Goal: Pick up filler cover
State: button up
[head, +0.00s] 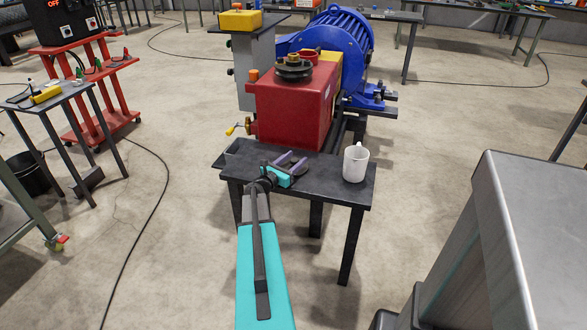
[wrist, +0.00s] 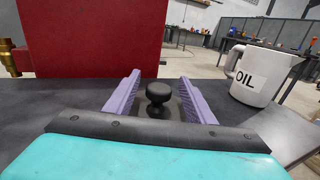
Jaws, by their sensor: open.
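The filler cover (wrist: 158,98) is a black knob on a dark, flat base. In the wrist view it stands upright on the black table (head: 345,192), between the two purple fingers of my gripper (wrist: 160,80). My gripper is open around it, with a gap visible between the knob and each finger. The base of the cover is partly hidden by the fingers and the front of the gripper. In the head view my gripper (head: 298,158) reaches low over the table; the cover is hard to make out there against the dark top.
A white oil jug (head: 355,164) stands right of my gripper on the same table; it also shows in the wrist view (wrist: 262,76). A red gearbox housing (head: 290,112) rises just behind the table, with a blue motor (head: 335,45) beyond. A grey metal block (head: 510,240) stands at right.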

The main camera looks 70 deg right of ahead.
aim_at(295, 159)
jog(key=shift+c, duration=0.4)
jog(key=c, duration=1.2)
jog(key=shift+o, duration=0.2)
jog(key=shift+r, duration=0.1)
jog(key=shift+r, duration=0.8)
notch_tip(295, 159, up, 2)
jog(key=shift+r, duration=0.1)
jog(key=s+a+r, duration=0.1)
jog(key=s+a, duration=0.2)
jog(key=a, duration=1.2)
jog(key=shift+s+a+b, duration=0.15)
jog(key=shift+a+b, duration=0.2)
jog(key=shift+b, duration=0.1)
